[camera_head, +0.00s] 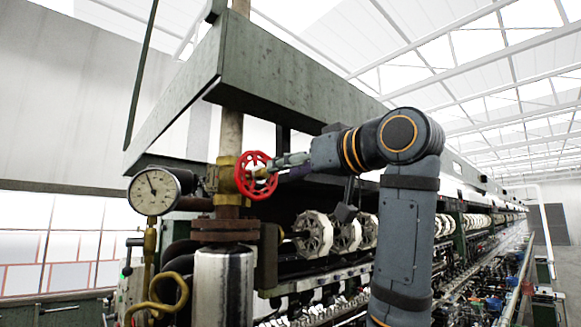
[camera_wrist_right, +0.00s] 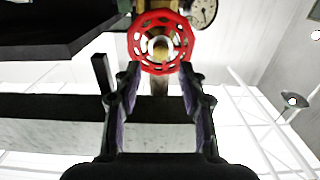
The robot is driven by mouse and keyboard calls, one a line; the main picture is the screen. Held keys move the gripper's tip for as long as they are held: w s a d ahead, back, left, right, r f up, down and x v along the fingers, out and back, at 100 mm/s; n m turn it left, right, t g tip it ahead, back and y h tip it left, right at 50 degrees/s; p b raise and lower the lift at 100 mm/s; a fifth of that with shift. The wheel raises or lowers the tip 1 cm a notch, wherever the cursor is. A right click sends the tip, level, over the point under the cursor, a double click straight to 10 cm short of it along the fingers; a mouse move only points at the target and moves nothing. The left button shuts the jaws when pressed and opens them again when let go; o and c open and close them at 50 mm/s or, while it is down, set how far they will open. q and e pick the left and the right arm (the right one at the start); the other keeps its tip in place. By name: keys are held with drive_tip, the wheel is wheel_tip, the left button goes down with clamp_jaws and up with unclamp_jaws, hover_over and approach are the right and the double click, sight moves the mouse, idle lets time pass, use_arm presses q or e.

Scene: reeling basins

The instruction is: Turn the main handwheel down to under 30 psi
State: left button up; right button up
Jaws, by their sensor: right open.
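The red handwheel (camera_head: 243,163) sits on a brass valve (camera_head: 226,180) on the vertical pipe in the head view. The pressure gauge (camera_head: 154,190) is left of it, its needle pointing up and slightly left; its numbers are too small to read. My right gripper (camera_head: 275,168) reaches the wheel's right side from the right. In the right wrist view the handwheel (camera_wrist_right: 160,66) lies straight ahead, by the tips of my open right gripper (camera_wrist_right: 160,74). I cannot tell whether the fingers touch the rim. The gauge (camera_wrist_right: 203,12) shows partly at the top. My left gripper is not in view.
A green steel beam (camera_head: 285,75) runs above the wheel. Several pale reels (camera_head: 313,235) line the machine behind and below my right arm. A metal cylinder (camera_head: 224,285) stands under the valve, and a curved brass pipe (camera_head: 170,290) hangs below the gauge.

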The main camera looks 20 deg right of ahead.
sight(260, 174)
drive_tip(key=p+x, duration=0.2)
drive_tip(key=x, duration=0.4)
drive_tip(key=shift+w+a, duration=0.2)
drive_tip(key=shift+w, duration=0.15)
drive_tip(key=shift+s+d, duration=0.15)
drive_tip(key=shift+d, duration=0.05)
drive_tip(key=shift+c, duration=0.7)
clamp_jaws()
drive_tip(key=m+b, duration=0.5)
drive_tip(key=m, duration=2.3)
drive_tip(key=shift+a+m, duration=0.1)
drive_tip(key=shift+m, duration=0.3)
drive_tip(key=shift+o, duration=0.7)
unclamp_jaws()
